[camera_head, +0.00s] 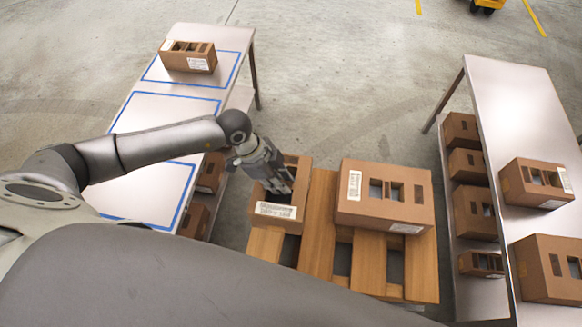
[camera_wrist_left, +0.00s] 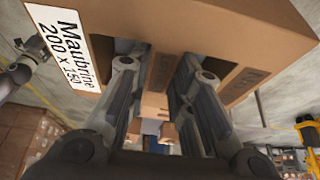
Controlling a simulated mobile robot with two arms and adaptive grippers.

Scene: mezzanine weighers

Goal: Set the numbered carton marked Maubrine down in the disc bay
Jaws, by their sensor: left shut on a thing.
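The carton marked Maubrine (camera_head: 275,211) is brown with cut-out openings and a white label. In the left wrist view the label on the carton (camera_wrist_left: 215,28) reads "Maubrine 200 x 150". My left gripper (camera_head: 282,188) is shut on it, its fingers at the cut-outs. The carton is at the left end of the wooden pallet; I cannot tell whether it touches the pallet. The left table has blue-outlined bays: a far bay (camera_head: 228,66) with a carton in it, an empty middle bay (camera_head: 165,108) and an empty near bay (camera_head: 150,192). No disc mark is legible.
Another carton (camera_head: 385,195) stands on the pallet (camera_head: 318,245). A carton (camera_head: 188,57) occupies the far bay. The right table (camera_head: 510,100) bears two cartons, with several more on its lower shelf. Cartons also sit under the left table. Floor beyond the pallet is clear.

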